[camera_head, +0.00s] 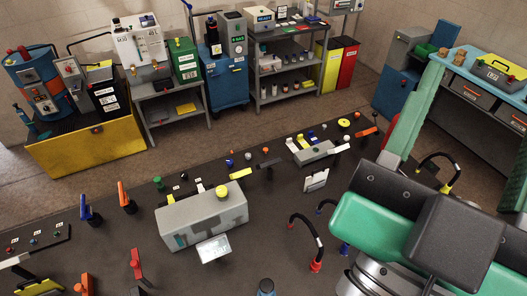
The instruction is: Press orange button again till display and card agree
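A grey box (203,215) stands on the dark bench with a round yellow cap on its top. A white tilted panel (213,248), which may be the display, stands at its front; its text is too small to read. A white framed card (316,180) stands upright farther right, also unreadable. A small orange knob (265,150) sits near the bench's back edge; I cannot tell whether it is the orange button. Green and dark parts of my arm fill the lower right. The fingers of my gripper do not show.
Orange levers (125,197) stand at the bench's left. A black looped hose (308,228) with a red end rises near my arm. A low grey block (314,152) lies at the back. The bench's dark top (265,215) is bare between the box and the hose.

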